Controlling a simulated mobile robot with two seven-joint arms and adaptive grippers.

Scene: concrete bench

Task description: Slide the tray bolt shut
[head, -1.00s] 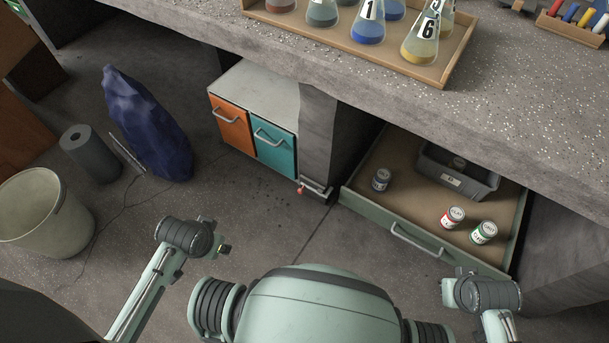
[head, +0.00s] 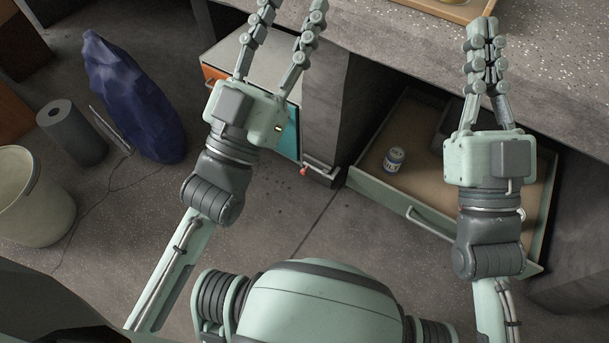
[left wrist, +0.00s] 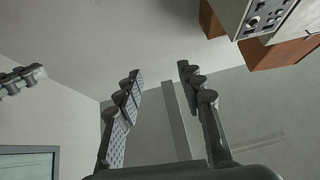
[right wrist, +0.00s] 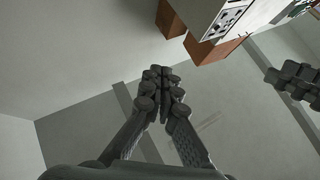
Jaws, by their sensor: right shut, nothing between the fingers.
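The bolt (head: 318,166) with its small red knob (head: 304,171) sits low at the foot of the grey pillar, left of the open tray. The tray (head: 385,198) is a green-fronted drawer pulled out under the bench, with a bar handle (head: 428,223). My left gripper (head: 292,10) is raised above and left of the bolt, fingers apart and empty; its spread fingers also show in the left wrist view (left wrist: 160,76). My right gripper (head: 485,24) is raised over the tray and bench edge, fingers together and empty, as in the right wrist view (right wrist: 160,74).
A blue-labelled can (head: 393,160) stands in the tray; my right arm hides much of the rest. Orange (head: 213,77) and teal (head: 290,132) drawers sit left of the pillar. The bench top (head: 400,30) overhangs. The floor in front of the bolt is clear.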

